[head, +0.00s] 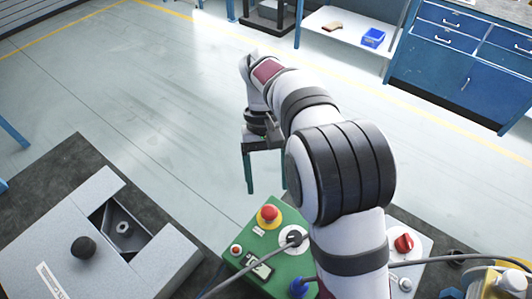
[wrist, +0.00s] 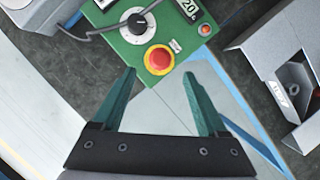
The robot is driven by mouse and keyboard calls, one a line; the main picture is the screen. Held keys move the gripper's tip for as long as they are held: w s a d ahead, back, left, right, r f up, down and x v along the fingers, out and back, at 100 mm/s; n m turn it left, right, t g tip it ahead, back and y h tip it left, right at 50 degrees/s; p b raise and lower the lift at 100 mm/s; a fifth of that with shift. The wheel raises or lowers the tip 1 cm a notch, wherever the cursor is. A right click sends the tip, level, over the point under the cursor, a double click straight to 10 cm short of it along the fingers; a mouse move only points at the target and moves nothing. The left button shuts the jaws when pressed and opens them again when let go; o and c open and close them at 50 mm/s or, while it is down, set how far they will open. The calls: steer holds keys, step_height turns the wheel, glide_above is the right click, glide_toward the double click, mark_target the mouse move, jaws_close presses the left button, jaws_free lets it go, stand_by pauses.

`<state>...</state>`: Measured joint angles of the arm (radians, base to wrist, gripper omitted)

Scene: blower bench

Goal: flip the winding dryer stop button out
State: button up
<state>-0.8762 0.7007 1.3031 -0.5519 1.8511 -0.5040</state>
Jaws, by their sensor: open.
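A red mushroom stop button (head: 268,213) with a yellow collar sits at the far end of a green control box (head: 255,243). The same button (wrist: 159,60) shows in the wrist view near the end of the green box (wrist: 185,38). I cannot tell whether it is pressed in or out. My gripper (head: 266,182) is open and empty, with green fingers pointing down, on the far side of the button. In the wrist view my gripper (wrist: 159,76) has its fingertips on either side of the button's line, apart from it.
The green box also carries a small red button (head: 236,249), a display (head: 261,267) and a black plug or knob (head: 294,236) with a grey cable. A grey housing (head: 60,250) with a black knob stands left. A red knob (head: 404,242) sits on a panel at right.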

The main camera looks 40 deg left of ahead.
steer(key=v, duration=0.8)
steer(key=shift+r, duration=0.35)
steer(key=shift+a, duration=0.1)
